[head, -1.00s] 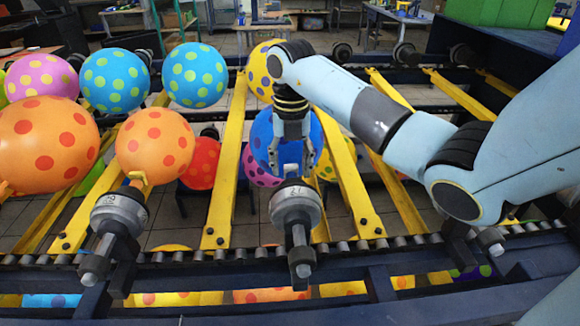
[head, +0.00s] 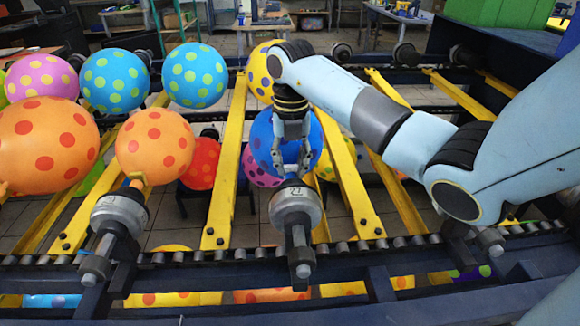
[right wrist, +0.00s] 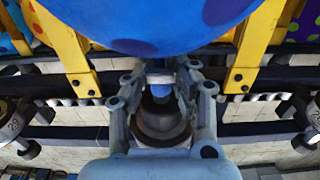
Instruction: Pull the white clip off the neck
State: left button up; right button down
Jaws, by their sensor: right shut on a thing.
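The blue balloon (head: 265,132) with darker spots stands behind the front holder numbered 27 (head: 296,205). It fills the top of the right wrist view (right wrist: 150,22). My right gripper (head: 292,172) reaches down in front of the balloon, at its neck. In the right wrist view both fingers (right wrist: 160,68) close in on the neck from either side. A small pale bar, which looks like the white clip (right wrist: 160,79), lies between them, above a bit of blue neck (right wrist: 160,92). The fingers hide part of the clip. My left gripper is out of view.
A holder (head: 119,212) with an orange spotted balloon (head: 154,146) stands to the left. Yellow rails (head: 226,165) flank the blue balloon. A dark roller rail (head: 200,257) runs along the front. Several other spotted balloons fill the left.

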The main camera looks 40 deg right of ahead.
aim_at(291, 165)
jog(key=c, duration=2)
grip_release()
jog(key=shift+r+p, duration=4.05)
jog(key=shift+r, duration=1)
jog(key=shift+c, duration=0.2)
jog(key=shift+f, duration=0.1)
